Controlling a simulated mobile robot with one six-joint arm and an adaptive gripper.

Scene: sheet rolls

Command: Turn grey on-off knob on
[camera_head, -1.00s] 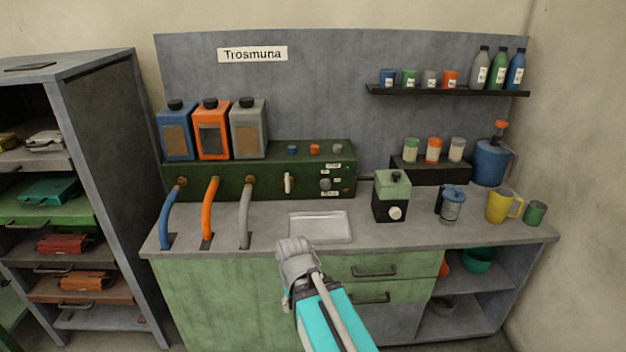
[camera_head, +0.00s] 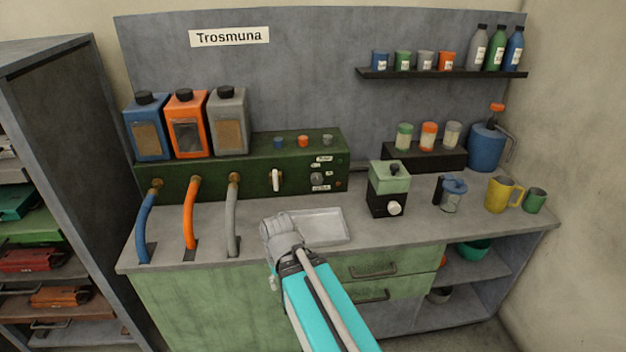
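The grey on-off knob (camera_head: 317,179) is on the front face of the green machine (camera_head: 215,181), toward its right end, with small white labels around it. A white lever (camera_head: 276,180) sits to its left on the same face. My gripper (camera_head: 277,226) is at the front of the counter, in front of the white tray and below and left of the knob, apart from it. Its fingers point toward the machine, but they are too small and bunched to tell if they are open or shut. I see nothing held in it.
A white tray (camera_head: 318,226) lies on the counter. Blue (camera_head: 146,222), orange (camera_head: 190,215) and grey (camera_head: 233,218) hoses stand at the left. A green-topped grinder (camera_head: 389,186) stands right of the knob. A blue-lidded jar (camera_head: 453,195) and yellow mug (camera_head: 499,196) are further right.

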